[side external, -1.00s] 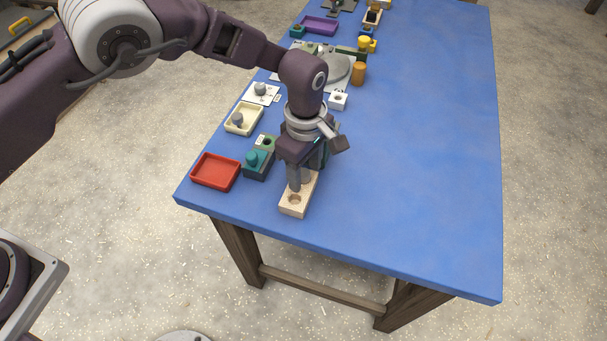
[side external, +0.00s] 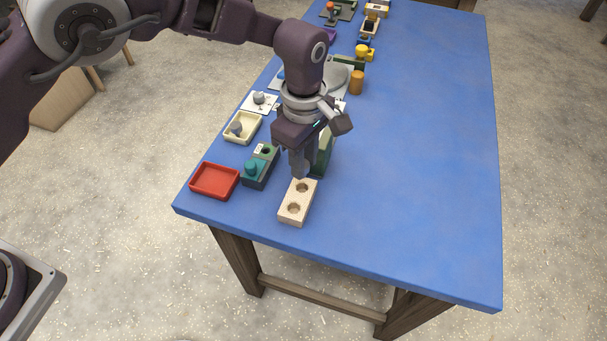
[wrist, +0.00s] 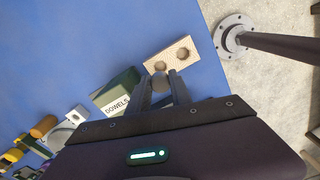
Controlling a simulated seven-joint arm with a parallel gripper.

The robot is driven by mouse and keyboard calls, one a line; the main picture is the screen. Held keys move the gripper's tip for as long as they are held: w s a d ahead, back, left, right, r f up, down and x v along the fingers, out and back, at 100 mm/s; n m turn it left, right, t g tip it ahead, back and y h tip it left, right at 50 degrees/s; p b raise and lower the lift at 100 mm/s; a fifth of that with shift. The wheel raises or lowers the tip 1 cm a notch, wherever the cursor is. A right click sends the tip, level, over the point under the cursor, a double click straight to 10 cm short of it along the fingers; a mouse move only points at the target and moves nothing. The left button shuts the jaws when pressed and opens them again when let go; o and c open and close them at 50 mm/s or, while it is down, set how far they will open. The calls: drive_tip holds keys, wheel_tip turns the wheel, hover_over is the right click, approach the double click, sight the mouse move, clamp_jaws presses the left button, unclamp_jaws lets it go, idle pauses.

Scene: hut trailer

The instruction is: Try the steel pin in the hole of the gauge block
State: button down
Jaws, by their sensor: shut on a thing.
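My gripper (side external: 298,172) points down just above the far end of a pale wooden block (side external: 296,214) with two round holes. It is shut on a grey pin (wrist: 159,80), whose rounded end shows between the fingers in the wrist view. Most of the pin is hidden by the fingers. Both holes of the wooden block look empty in the side view. A teal block (side external: 254,182) with a round teal knob and a green part with a dark hole (side external: 265,151) stands to the left. I cannot tell which block is the gauge block.
A dark green box lettered DOWELS (wrist: 117,92) stands close beside my gripper. A red tray (side external: 215,196) and a cream tray (side external: 230,138) with a grey knobbed piece lie to the left. The blue table's right side is clear.

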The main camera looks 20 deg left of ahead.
wheel_tip(320, 180, up, 3)
drive_tip(key=shift+w+a+r, duration=0.15)
drive_tip(key=w+a, duration=0.6)
drive_tip(key=a, duration=0.4)
drive_tip(key=shift+a, duration=0.4)
drive_tip(key=shift+f, duration=2.7)
drive_tip(key=shift+f, duration=1)
drive_tip(key=c, duration=1.1)
unclamp_jaws()
